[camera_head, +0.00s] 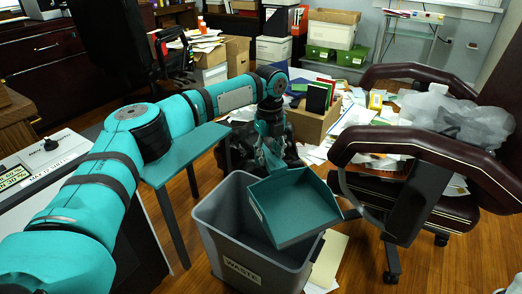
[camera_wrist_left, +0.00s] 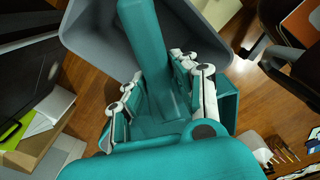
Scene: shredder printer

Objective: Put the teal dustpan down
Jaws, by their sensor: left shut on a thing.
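The teal dustpan (camera_head: 295,207) hangs tilted over the grey waste bin (camera_head: 255,266), its wide pan above the bin's right part. My left gripper (camera_head: 268,150) is shut on its handle, above and behind the pan. In the left wrist view, the fingers of my left gripper (camera_wrist_left: 160,88) lie on both sides of the teal handle (camera_wrist_left: 150,65). The grey bin (camera_wrist_left: 88,40) shows behind it there. The pan hides part of the bin's opening. My right gripper is not in view.
A dark armchair (camera_head: 430,160) with clear plastic bags (camera_head: 458,112) stands at the right. A cardboard box (camera_head: 312,122) and scattered papers lie behind the bin. A white machine (camera_head: 50,165) stands at the left. Bare wooden floor (camera_head: 355,262) shows right of the bin.

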